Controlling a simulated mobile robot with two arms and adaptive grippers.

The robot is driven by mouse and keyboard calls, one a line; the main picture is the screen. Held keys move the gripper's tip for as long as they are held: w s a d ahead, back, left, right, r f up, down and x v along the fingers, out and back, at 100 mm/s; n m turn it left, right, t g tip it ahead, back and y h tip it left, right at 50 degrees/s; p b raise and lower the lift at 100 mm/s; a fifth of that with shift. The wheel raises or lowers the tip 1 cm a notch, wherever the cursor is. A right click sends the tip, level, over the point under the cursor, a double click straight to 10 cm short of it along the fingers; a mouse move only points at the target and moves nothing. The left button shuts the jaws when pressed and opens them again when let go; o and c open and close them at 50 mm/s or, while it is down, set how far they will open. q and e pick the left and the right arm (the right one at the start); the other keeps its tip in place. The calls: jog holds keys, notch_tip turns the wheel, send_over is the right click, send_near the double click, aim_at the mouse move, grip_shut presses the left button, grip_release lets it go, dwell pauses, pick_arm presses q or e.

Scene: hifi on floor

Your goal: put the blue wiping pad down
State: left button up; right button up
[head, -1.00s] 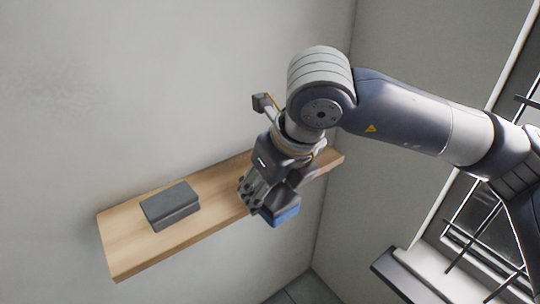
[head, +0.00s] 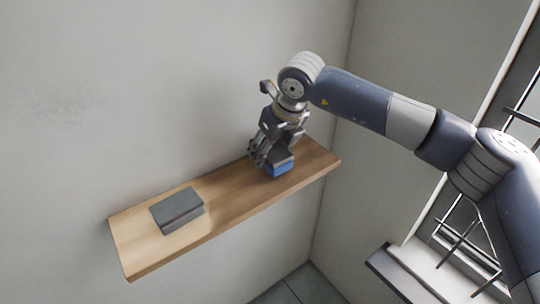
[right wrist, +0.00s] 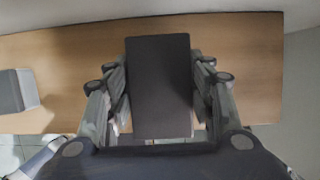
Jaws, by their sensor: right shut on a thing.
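The blue wiping pad (head: 278,168) is held in my right gripper (head: 272,158), at the right part of the wooden shelf (head: 236,190). In the right wrist view the held pad shows its dark top (right wrist: 160,85) between the two fingers (right wrist: 160,95), with the shelf (right wrist: 60,60) beneath. The pad is low over the shelf; I cannot tell whether its underside touches the wood. My left gripper is not in view.
A dark grey box (head: 177,210) lies on the left part of the shelf; its edge also shows in the right wrist view (right wrist: 14,92). The wood between box and pad is clear. A wall stands behind, and a barred window (head: 470,225) is at the right.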

notch_tip(320, 180, down, 2)
jog(key=shift+f+p, duration=0.15)
jog(key=shift+p, duration=0.35)
jog(key=shift+f, duration=0.25)
jog(key=shift+f+b, duration=0.25)
jog(key=shift+b, duration=0.1)
jog(key=o, duration=1)
jog(key=shift+r, duration=0.1)
jog(key=shift+o, duration=0.2)
jog(key=shift+r, duration=0.15)
jog(key=b+v, duration=0.2)
jog(key=v, duration=1)
